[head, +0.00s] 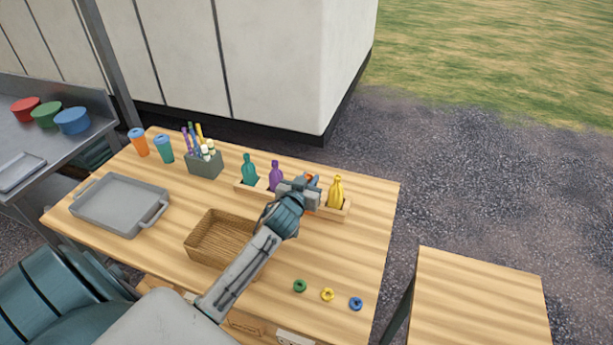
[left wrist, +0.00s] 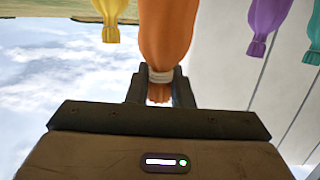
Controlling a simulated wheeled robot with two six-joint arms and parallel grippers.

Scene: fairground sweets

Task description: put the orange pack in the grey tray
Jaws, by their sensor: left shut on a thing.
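The orange pack (left wrist: 168,35) fills the top middle of the left wrist view, with a pale band at its tied neck. My left gripper (left wrist: 160,88) is shut on that neck. In the head view my left gripper (head: 307,188) is over the wooden rack (head: 337,214), between the purple pack (head: 276,174) and the yellow pack (head: 336,190). It hides most of the orange pack, so I cannot tell whether the pack still sits in its slot. The grey tray (head: 120,204) stands empty at the table's left end. My right gripper is out of view.
A teal pack (head: 250,168) stands in the rack's left end. A wicker basket (head: 222,238) lies between the rack and tray. A pen holder (head: 205,163) and two cups (head: 164,149) stand behind. Small rings (head: 327,295) lie at the front right.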

